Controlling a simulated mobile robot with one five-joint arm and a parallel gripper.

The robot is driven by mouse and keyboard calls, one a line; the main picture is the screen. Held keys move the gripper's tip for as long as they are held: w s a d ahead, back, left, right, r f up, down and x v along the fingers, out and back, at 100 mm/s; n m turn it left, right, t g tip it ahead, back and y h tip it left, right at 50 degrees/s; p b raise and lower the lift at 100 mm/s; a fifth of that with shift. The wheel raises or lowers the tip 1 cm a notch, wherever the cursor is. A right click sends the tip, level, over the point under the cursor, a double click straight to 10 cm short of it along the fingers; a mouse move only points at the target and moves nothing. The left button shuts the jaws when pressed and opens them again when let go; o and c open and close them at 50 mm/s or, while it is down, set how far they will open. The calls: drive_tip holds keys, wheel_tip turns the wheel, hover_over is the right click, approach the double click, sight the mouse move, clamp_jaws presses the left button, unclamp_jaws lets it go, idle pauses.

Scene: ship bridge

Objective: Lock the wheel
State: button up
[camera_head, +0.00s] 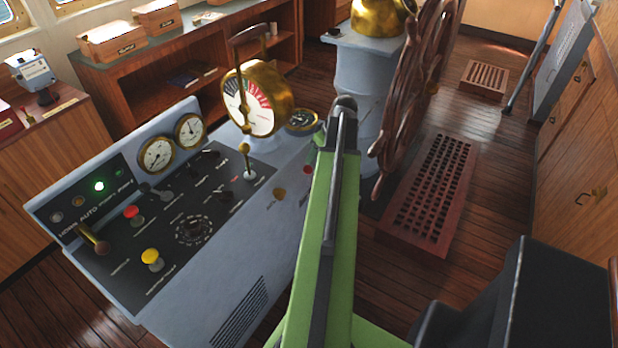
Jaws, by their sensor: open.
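The ship's wheel (405,95) is dark brown wood with spokes and handles. It stands upright, seen nearly edge-on, right of the centre. It is on the right side of a pale blue-grey pedestal (358,75) with a brass top (378,16). No lock on the wheel can be made out clearly. My green arm rises from the bottom edge to a grey rounded end, left of the wheel in the picture and partly in front of the pedestal's foot. My gripper's fingers do not show.
A grey console (200,230) with gauges, knobs and a lit green lamp stands left. A brass telegraph (262,98) rises behind it. A wooden grating (432,195) lies right of the wheel, with cabinets (575,150) along the right wall. Bare floor lies between them.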

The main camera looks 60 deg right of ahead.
sight(309, 167)
drive_tip(key=b+x, duration=0.6)
drive_tip(key=x, duration=0.2)
drive_tip(key=shift+s+f, duration=0.1)
drive_tip(key=shift+w+f+b, duration=0.3)
drive_tip(key=shift+f+b, duration=0.05)
drive_tip(key=shift+r, duration=0.1)
clamp_jaws()
idle(0.5)
